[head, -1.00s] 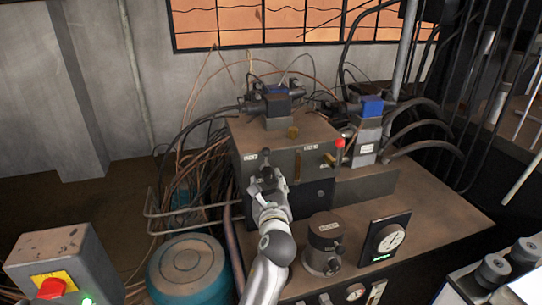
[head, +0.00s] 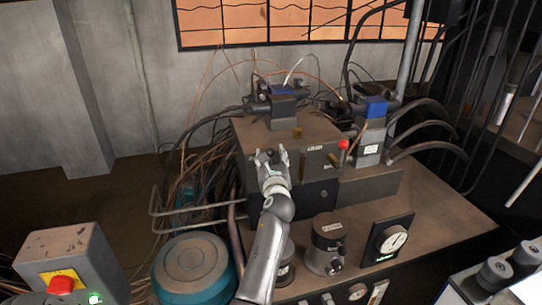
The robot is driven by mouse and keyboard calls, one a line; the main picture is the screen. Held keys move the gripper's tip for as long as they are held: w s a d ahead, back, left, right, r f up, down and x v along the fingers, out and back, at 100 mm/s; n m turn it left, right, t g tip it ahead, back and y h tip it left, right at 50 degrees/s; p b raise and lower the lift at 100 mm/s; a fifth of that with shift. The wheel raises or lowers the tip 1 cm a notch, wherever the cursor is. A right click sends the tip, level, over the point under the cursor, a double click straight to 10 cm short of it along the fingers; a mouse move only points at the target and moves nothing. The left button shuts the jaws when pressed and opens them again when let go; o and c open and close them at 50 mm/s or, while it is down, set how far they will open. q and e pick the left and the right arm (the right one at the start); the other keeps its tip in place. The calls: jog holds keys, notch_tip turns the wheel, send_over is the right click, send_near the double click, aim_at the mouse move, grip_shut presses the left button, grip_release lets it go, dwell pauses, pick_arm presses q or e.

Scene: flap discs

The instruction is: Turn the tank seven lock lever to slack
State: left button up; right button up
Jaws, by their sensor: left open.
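A brown metal valve box (head: 313,130) stands on the bench, with small labels on its front that are too small to read. A lever with a red knob (head: 343,144) sticks out at the front right of the box. My left gripper (head: 271,157) is open, fingers pointing up, in front of the left part of the box's front. It covers the spot where a dark-knobbed lever shows in the earlier frame. I cannot tell whether the fingers touch that lever, or which lever is for tank seven. My right gripper is out of view.
A blue drum (head: 192,270) and a grey box with a red button (head: 62,284) are at lower left. Cables and hoses crowd both sides.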

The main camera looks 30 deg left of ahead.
pick_arm(q)
jog(key=shift+w+a, duration=0.2)
jog(key=shift+w, duration=0.1)
grip_shut()
